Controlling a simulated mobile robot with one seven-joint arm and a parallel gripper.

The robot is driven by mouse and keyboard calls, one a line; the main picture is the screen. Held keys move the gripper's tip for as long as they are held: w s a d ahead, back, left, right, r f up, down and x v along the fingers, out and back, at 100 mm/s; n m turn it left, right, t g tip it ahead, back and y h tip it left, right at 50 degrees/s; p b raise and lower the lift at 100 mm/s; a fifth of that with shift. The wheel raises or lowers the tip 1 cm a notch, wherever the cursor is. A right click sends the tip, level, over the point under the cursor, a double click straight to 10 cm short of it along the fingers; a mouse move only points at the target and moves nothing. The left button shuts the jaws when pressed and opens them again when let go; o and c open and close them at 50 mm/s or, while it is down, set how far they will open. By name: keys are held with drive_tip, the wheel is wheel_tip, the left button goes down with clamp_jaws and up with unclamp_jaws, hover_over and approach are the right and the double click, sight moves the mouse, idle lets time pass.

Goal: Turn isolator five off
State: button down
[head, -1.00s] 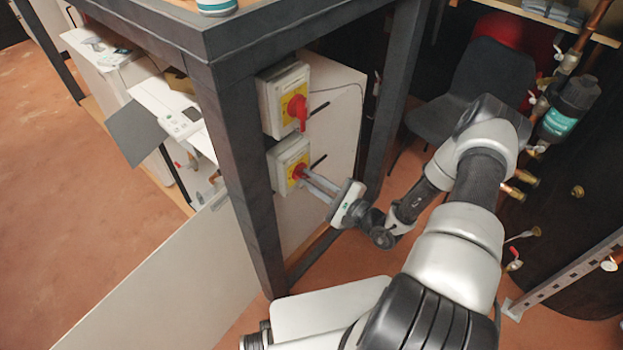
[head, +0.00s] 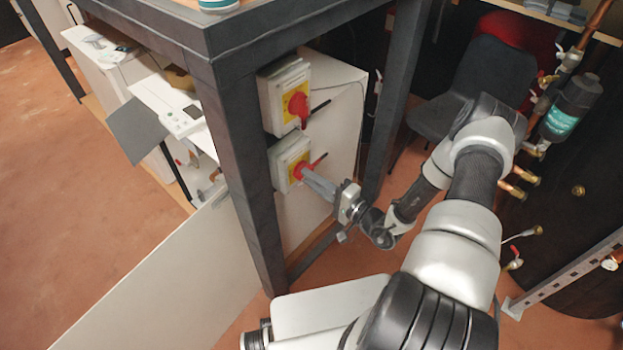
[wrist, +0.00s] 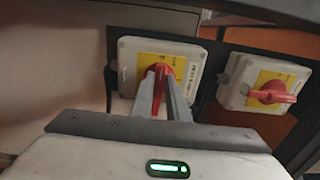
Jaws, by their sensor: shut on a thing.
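Two isolators, each a pale grey box with a yellow plate and a red rotary handle, are mounted one above the other beside a dark post. My gripper (head: 305,172) is shut on the red handle of the lower isolator (head: 283,163). In the wrist view my gripper (wrist: 161,80) has its fingers on either side of this handle, on the lower isolator (wrist: 132,58), and partly hides it. The upper isolator (head: 273,100) is untouched; it also shows at the right in the wrist view (wrist: 237,85). I cannot read numbers on either.
A dark frame post (head: 243,180) stands just left of the isolators, under a dark tabletop. A white panel (head: 165,285) leans at lower left. A dark chair (head: 470,85) and copper pipes with valves are at the right. Open floor lies at far left.

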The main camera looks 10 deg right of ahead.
idle(0.5)
drive_tip(key=shift+f, duration=0.1)
drive_tip(key=c, duration=1.7)
unclamp_jaws()
drive_tip(key=p+v, duration=0.1)
drive_tip(key=v, duration=1.6)
drive_tip(key=shift+s+d, duration=0.15)
drive_tip(key=shift+s, duration=0.05)
